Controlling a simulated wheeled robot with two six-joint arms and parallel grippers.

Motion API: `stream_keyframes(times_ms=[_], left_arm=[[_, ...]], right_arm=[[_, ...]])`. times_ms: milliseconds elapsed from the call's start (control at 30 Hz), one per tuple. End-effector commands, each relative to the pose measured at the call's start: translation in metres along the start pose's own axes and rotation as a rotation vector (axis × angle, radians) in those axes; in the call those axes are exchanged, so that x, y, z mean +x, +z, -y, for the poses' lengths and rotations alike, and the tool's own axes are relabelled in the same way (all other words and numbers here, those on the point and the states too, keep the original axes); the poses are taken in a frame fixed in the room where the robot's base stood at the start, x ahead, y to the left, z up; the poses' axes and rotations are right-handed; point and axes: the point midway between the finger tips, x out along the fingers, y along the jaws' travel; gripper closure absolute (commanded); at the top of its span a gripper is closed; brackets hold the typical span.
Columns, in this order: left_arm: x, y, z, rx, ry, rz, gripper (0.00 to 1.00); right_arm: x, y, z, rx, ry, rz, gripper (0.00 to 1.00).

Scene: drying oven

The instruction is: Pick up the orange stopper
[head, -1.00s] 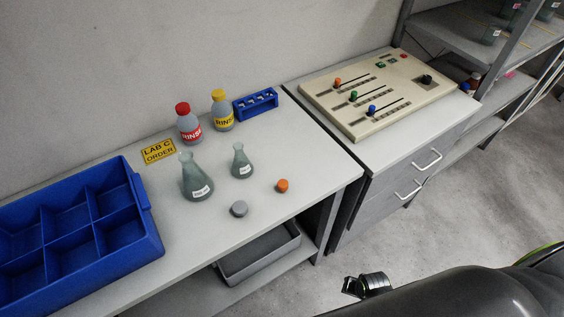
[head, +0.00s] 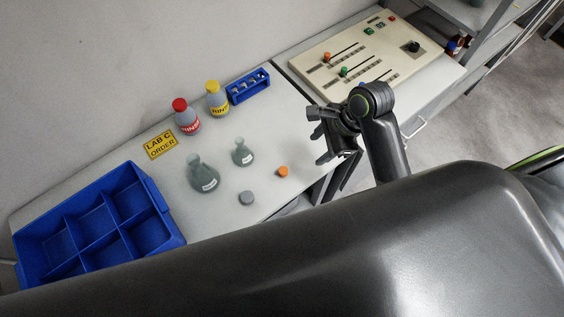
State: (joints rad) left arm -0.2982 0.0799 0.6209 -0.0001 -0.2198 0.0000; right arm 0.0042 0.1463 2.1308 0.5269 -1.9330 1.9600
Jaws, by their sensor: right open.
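The orange stopper (head: 282,171) stands on the light grey bench near its front right, small and round. My right gripper (head: 320,136) is open and empty, to the right of the stopper and above the bench's right end, apart from it. A grey stopper (head: 246,198) lies to the left of the orange one. My left gripper does not show in the head view.
Two glass flasks, a larger one (head: 203,177) and a smaller one (head: 242,154), stand left of the orange stopper. A blue divided crate (head: 172,222) is at the left. Rinse bottles (head: 186,120) and a blue rack (head: 246,88) stand behind. A slider panel (head: 392,68) is at the right.

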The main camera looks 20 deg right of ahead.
Motion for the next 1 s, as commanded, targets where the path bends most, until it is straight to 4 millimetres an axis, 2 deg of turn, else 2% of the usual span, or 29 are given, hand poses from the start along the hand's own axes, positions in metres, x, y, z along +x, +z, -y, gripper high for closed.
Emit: stream_keyframes(times_ms=[167, 267, 367, 733, 900, 1000], left_arm=[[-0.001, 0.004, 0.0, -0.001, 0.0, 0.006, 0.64], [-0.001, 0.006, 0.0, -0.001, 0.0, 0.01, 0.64], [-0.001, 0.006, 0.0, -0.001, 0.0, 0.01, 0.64], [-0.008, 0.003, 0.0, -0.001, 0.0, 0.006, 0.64], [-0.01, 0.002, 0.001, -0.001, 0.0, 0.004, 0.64], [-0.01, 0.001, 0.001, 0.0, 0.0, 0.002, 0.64]], right_arm=[[-0.005, 0.01, 0.008, 0.125, 0.027, 0.021, 0.49], [-0.001, 0.013, 0.009, 0.15, 0.035, 0.027, 0.49], [0.014, 0.014, 0.008, 0.156, 0.038, 0.029, 0.49], [0.088, 0.016, 0.005, 0.153, 0.038, 0.027, 0.49], [0.109, 0.017, 0.005, 0.151, 0.035, 0.026, 0.49], [0.115, 0.016, 0.005, 0.149, 0.033, 0.025, 0.49]])
